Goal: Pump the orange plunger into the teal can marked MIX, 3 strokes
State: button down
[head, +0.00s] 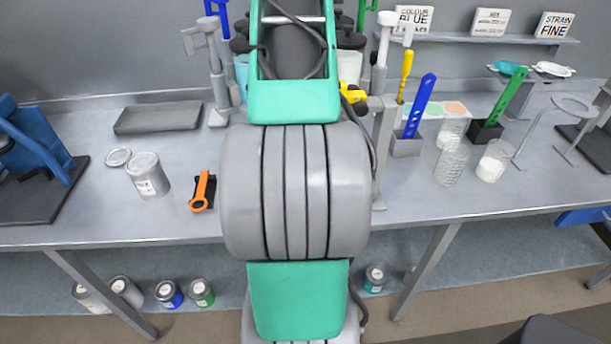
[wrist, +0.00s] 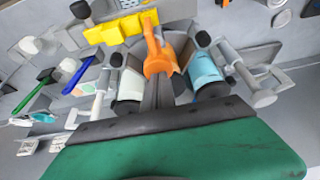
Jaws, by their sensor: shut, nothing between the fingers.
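In the wrist view the orange plunger (wrist: 156,52) shows just beyond my gripper's tips, between two cans. The teal can (wrist: 206,72) is to its right, with no MIX mark readable. In the head view a sliver of the teal can (head: 241,70) shows left of my arm. The orange plunger is hidden there. My gripper (wrist: 157,82) is shut and empty, its grey fingers together close to the plunger. I cannot tell whether they touch it. The plunger's lower end is hidden behind the fingers.
A white can (wrist: 130,84) stands left of the fingers, between grey clamp stands. On the bench are a grey tray (head: 158,118), a paint tin (head: 148,176), an orange tool (head: 202,192) and glass jars (head: 451,163). The front right bench is clear.

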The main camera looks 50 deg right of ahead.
jog(key=shift+f+b, duration=0.5)
jog(key=shift+f, duration=0.25)
jog(key=shift+r, duration=0.15)
notch_tip(320, 180, up, 6)
jog(key=p, duration=0.5)
jog(key=shift+p, duration=0.3)
notch_tip(320, 180, up, 6)
jog(key=p, duration=0.5)
jog(key=shift+p, duration=0.4)
